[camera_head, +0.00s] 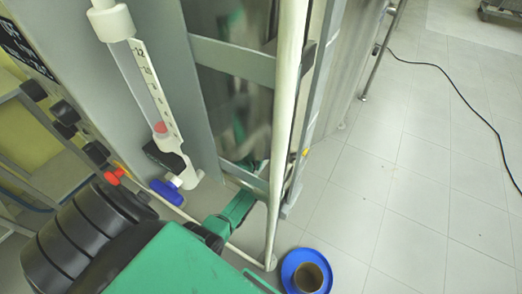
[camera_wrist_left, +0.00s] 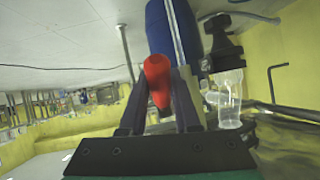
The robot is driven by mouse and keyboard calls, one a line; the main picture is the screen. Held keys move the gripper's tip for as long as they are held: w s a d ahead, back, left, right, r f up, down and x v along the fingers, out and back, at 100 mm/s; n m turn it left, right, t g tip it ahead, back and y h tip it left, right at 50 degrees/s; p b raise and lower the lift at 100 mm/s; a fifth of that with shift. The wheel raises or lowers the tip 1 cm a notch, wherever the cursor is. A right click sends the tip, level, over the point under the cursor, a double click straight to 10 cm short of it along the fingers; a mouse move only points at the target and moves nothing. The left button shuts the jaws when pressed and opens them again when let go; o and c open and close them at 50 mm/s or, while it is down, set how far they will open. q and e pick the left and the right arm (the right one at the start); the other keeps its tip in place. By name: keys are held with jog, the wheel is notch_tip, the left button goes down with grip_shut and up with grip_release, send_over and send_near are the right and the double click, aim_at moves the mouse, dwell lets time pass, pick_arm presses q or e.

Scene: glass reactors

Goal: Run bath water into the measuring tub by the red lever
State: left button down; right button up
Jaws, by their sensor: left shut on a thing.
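My left gripper (camera_wrist_left: 158,92) is shut on the red lever (camera_wrist_left: 157,76) in the left wrist view, a finger on each side of it. In the head view a small red part (camera_head: 112,177) shows beside the blue knob, just above my dark ribbed wrist; I cannot make out the fingers there. A blue round tub (camera_head: 289,268) stands on the floor at the bottom of the head view, with a brownish round vessel inside it. I cannot tell its water level. My right gripper is not in view.
A clear scaled tube (camera_head: 143,82) with a red float hangs on the grey panel, above a blue knob (camera_head: 167,192). Several black knobs (camera_head: 65,112) line the panel's left side. A pale upright post (camera_head: 288,110) stands mid-view. A black cable (camera_head: 458,88) crosses the open tiled floor at right.

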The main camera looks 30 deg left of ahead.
pick_arm(q)
jog(key=c, duration=0.6)
grip_release()
jog(key=s+d+p, duration=0.1)
jog(key=s, duration=0.4)
jog(key=s+d+r+p, duration=0.1)
jog(key=s, duration=0.4)
jog(key=s+d+r+p, duration=0.1)
jog(key=s, duration=0.5)
jog(key=shift+s+d+r+p, duration=0.1)
jog(key=shift+d+r+p, duration=0.1)
jog(key=shift+r+p, duration=0.1)
